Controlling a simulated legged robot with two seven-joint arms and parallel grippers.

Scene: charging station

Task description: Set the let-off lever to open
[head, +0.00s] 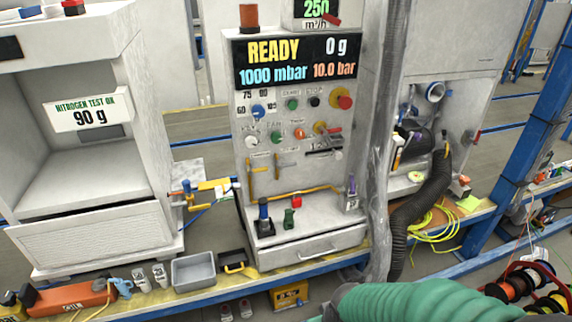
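The control panel (306,120) stands in the middle, with a lit display (295,62) reading READY, 0 g, 1000 mbar and 10.0 bar. Two small yellow levers, one at left (249,172) and one at right (277,166), hang roughly upright on the panel's lower left part. Small labels sit above them, too small to read. I cannot tell which lever is the let-off lever or what its setting is. A red-handled lever (331,131) also shows at the panel's right side. Neither of my grippers is in view.
Knobs and buttons, with a red knob (344,102), crowd the panel above the levers. Bottles and a yellow pipe (300,191) are on the ledge below. A dark ribbed hose (428,196) hangs at right. A grey tray (194,270) stands at the bench front.

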